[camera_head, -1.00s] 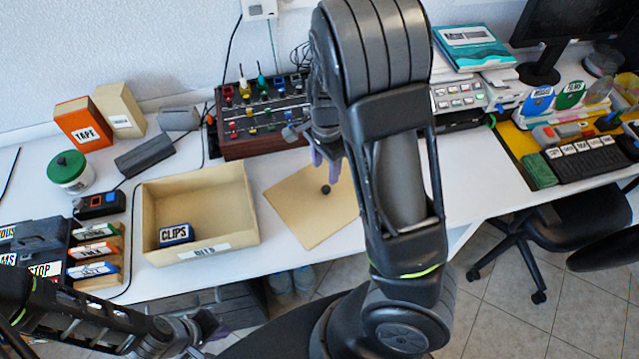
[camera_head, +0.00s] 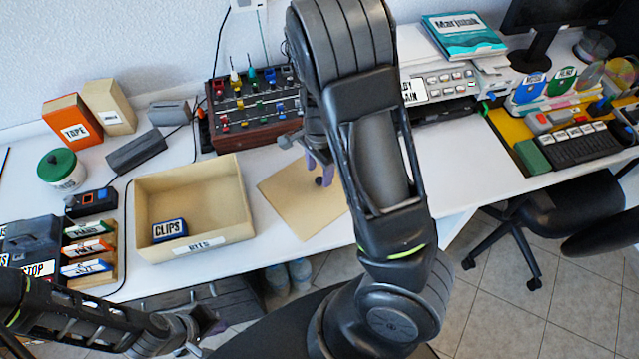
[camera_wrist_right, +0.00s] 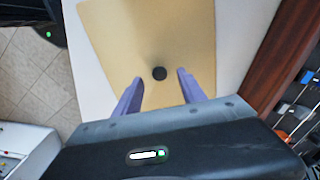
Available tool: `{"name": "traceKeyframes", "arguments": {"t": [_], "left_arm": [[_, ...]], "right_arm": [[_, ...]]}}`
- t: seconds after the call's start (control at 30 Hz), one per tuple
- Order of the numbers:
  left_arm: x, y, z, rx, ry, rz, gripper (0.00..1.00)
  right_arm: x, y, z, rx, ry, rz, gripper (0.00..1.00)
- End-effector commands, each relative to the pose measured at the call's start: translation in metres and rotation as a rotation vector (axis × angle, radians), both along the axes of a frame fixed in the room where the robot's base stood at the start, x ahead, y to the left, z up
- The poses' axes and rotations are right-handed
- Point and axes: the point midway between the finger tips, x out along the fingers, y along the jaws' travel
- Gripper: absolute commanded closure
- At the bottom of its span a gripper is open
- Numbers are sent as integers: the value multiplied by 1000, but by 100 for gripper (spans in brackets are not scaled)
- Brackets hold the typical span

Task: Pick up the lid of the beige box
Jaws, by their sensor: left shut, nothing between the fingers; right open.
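The beige lid (camera_head: 291,205) lies flat on the white table, just right of the open beige box (camera_head: 239,217) labelled BITS. The lid also fills the upper middle of the right wrist view (camera_wrist_right: 150,35), with its round black knob (camera_wrist_right: 159,73) showing. My right gripper (camera_head: 322,176) is over the lid at the knob. In the right wrist view its purple fingers (camera_wrist_right: 158,86) are open, one on each side of the knob and apart from it. My left gripper (camera_head: 212,325) is shut and empty at the lower left, in front of the table.
A CLIPS box (camera_head: 169,230) sits inside the beige box. A red-brown panel (camera_head: 241,123) with coloured knobs stands behind the lid. A small rack of labelled boxes (camera_head: 107,252) is left of the beige box. White table (camera_head: 455,160) is bare right of my right arm.

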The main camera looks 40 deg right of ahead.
Motion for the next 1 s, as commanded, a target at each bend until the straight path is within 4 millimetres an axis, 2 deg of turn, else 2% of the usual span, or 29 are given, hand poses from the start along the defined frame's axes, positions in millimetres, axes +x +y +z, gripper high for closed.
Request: {"name": "traceKeyframes", "arguments": {"t": [0.1, 0.2, 0.8, 1.0], "left_arm": [[0, 0, -2, 0, -1, 0, 100], [0, 0, -3, -1, -1, -1, 100], [0, 0, -2, -1, -1, -1, 100], [0, 0, -2, -1, -1, -1, 100]], "right_arm": [[-1, -1, -20, 0, 3, -1, 52], [0, -1, -27, 0, 0, -1, 52], [0, 0, -28, 1, -1, 1, 52], [0, 0, -28, 1, -1, 1, 67]]}}
